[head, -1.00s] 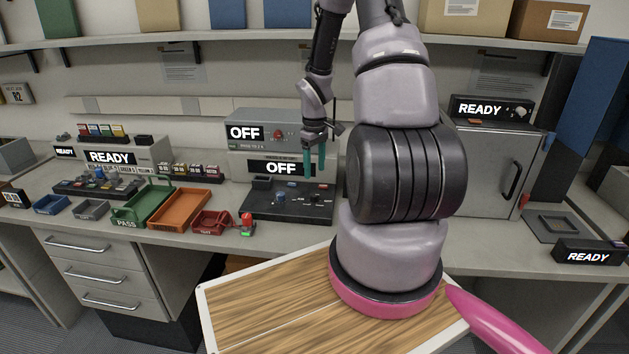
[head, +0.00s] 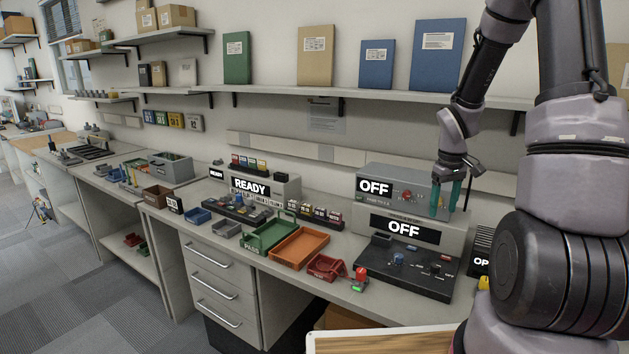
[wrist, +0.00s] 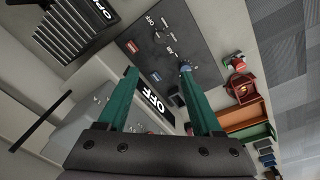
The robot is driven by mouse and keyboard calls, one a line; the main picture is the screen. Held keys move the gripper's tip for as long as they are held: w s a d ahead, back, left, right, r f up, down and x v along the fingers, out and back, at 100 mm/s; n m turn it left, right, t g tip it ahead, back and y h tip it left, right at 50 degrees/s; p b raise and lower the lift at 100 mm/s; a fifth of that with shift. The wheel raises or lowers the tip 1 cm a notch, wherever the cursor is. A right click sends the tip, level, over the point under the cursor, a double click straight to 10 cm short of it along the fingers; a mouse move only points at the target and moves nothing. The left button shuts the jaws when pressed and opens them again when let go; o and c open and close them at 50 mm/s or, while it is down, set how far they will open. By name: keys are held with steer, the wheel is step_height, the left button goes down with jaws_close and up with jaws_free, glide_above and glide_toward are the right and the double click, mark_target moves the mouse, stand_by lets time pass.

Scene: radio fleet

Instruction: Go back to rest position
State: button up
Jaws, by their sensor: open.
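My gripper (head: 446,198) hangs from my bent arm at the right of the head view, in front of the stacked grey units reading OFF (head: 405,228). Its two green fingers are apart with nothing between them, and they also show in the wrist view (wrist: 165,84). Below the fingers is the dark control panel (head: 405,268) with a blue knob. In the wrist view this panel (wrist: 185,45) lies beyond the fingertips, with a clear gap visible.
On the bench, left of the panel, are a red tray (head: 326,268), an orange tray (head: 299,248), a green PASS tray (head: 268,236) and a small red-and-green device (head: 360,280). A unit reading READY (head: 264,188) stands behind them. A shelf (head: 300,95) runs above. Floor (head: 110,275) is open at left.

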steer(key=s+a+r+m+t, duration=0.2)
steer(key=s+a+r, duration=0.1)
steer(key=r, duration=0.6)
steer(key=s+a+r+m+t, duration=0.1)
steer(key=s+a+r+m, duration=0.2)
steer(key=r, duration=0.5)
steer(key=s+a+r+m+t+y, duration=0.1)
steer(key=s+a+r, duration=0.2)
steer(key=s+r, duration=0.2)
steer(key=s+a+r+m+t+y, duration=0.1)
steer(key=s+a+r+t, duration=0.1)
steer(key=s+r, duration=0.3)
steer(key=s+a, duration=0.1)
steer(key=s, duration=0.2)
steer(key=shift+s+a+r+y, duration=0.15)
steer(key=shift+s+a+y, duration=0.15)
steer(key=shift+s, duration=0.1)
